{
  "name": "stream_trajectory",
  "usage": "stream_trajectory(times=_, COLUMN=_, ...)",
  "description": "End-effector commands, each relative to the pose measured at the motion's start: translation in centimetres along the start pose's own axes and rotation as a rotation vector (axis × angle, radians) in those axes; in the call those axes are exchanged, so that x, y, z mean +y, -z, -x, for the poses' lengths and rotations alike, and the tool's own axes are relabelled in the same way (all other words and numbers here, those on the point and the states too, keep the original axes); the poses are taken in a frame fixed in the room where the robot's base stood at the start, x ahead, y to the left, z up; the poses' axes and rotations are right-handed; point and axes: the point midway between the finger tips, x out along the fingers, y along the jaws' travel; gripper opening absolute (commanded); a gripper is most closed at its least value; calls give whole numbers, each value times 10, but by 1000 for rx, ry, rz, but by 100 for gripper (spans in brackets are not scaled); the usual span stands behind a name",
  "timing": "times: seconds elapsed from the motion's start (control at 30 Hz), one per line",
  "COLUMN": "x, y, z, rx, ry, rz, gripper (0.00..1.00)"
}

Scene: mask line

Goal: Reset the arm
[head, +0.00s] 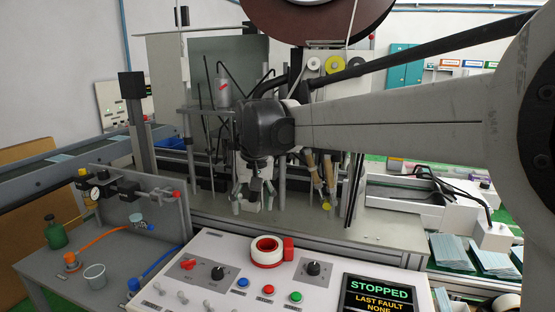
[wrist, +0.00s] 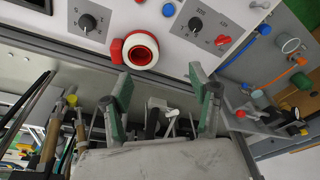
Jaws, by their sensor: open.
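My arm reaches in from the right in the head view and ends at my gripper (head: 255,196), which points down beyond the control panel (head: 215,262). The gripper is in front of the machine's posts and rods. In the wrist view my gripper (wrist: 160,88) shows two green-padded fingers spread apart, with nothing between them. The panel's screen (head: 380,296) reads "STOPPED, LAST FAULT NONE".
Stacks of pale blue sheets (head: 453,250) lie at the right.

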Motion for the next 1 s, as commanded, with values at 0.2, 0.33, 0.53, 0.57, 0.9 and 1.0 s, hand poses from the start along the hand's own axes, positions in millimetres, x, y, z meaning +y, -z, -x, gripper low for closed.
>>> stream_trajectory(times=0.2, x=49, y=-54, z=30, rx=69, ry=-10, rz=-50, gripper=57)
stream_trajectory(times=0.33, x=73, y=-87, z=42, rx=110, ry=-19, rz=-76, gripper=57)
stream_trajectory(times=0.53, x=105, y=-142, z=52, rx=172, ry=-36, rz=-117, gripper=57)
stream_trajectory(times=0.57, x=109, y=-151, z=53, rx=181, ry=-38, rz=-122, gripper=57)
stream_trajectory(times=0.9, x=147, y=-250, z=47, rx=286, ry=-79, rz=-189, gripper=57)
stream_trajectory(times=1.0, x=155, y=-279, z=40, rx=316, ry=-93, rz=-207, gripper=57)
